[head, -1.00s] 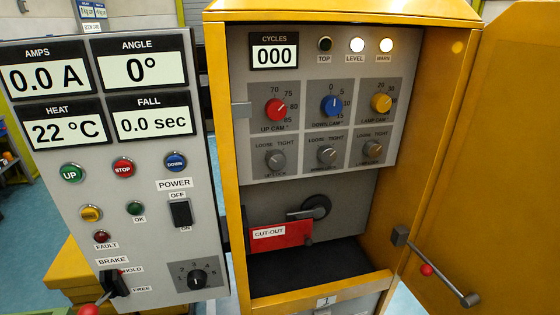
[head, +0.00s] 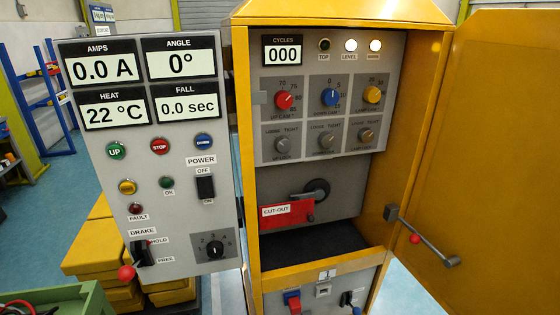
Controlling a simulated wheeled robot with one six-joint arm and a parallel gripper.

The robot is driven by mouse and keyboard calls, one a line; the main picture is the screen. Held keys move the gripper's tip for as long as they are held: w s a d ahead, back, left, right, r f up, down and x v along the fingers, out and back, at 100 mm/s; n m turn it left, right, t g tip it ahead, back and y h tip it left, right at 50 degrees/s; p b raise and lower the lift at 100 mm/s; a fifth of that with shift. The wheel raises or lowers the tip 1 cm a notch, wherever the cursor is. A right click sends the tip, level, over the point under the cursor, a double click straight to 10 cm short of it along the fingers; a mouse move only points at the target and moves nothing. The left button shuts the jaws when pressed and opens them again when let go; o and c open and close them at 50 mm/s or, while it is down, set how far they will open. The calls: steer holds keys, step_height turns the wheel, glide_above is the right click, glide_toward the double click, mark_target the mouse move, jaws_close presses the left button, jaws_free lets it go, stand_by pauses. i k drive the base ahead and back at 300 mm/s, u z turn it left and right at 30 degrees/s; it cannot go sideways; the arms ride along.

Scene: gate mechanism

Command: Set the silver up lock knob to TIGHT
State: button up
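The silver up lock knob (head: 283,145) is the leftmost of the silver knobs in the lower row of the grey panel inside the open yellow cabinet. LOOSE is printed at its upper left and TIGHT at its upper right. Its pointer is too small to read surely. The red up cam knob (head: 284,100) is directly above it. Two like silver knobs, the down lock knob (head: 326,140) and the lamp lock knob (head: 366,135), stand to its right. My gripper is not in view, and nothing covers the up lock knob.
A grey control box (head: 150,160) stands close at the left. A red cut-out plate (head: 287,214) is below the knobs.

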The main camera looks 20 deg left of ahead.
mark_target(282, 145)
steer(key=u, duration=0.05)
steer(key=i, duration=0.35)
steer(key=u, duration=2.05)
